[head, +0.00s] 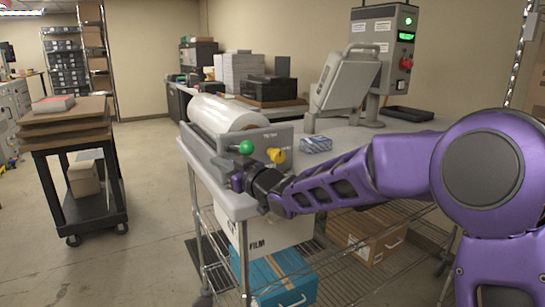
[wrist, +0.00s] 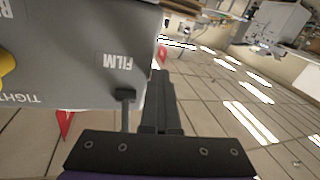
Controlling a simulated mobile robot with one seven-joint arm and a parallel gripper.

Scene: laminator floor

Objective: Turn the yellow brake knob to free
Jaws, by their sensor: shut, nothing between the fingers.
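The yellow brake knob (head: 276,155) is on the grey front panel of the film roll unit (head: 228,152), right of a green ball (head: 246,147). Part of the knob (wrist: 6,62) also shows at the left edge of the wrist view, by the upside-down letters TIGHT; which way it points I cannot tell. My gripper (head: 238,181) is below and left of the knob, near the green ball, and apart from the knob. In the wrist view its fingers (wrist: 160,85) are together and empty, by the panel edge marked FILM.
A dark T-shaped piece (wrist: 125,97) stands close beside my fingers. A clear film roll (head: 225,114) lies in the unit on the table. A loaded cart (head: 70,130) stands left, with open floor between.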

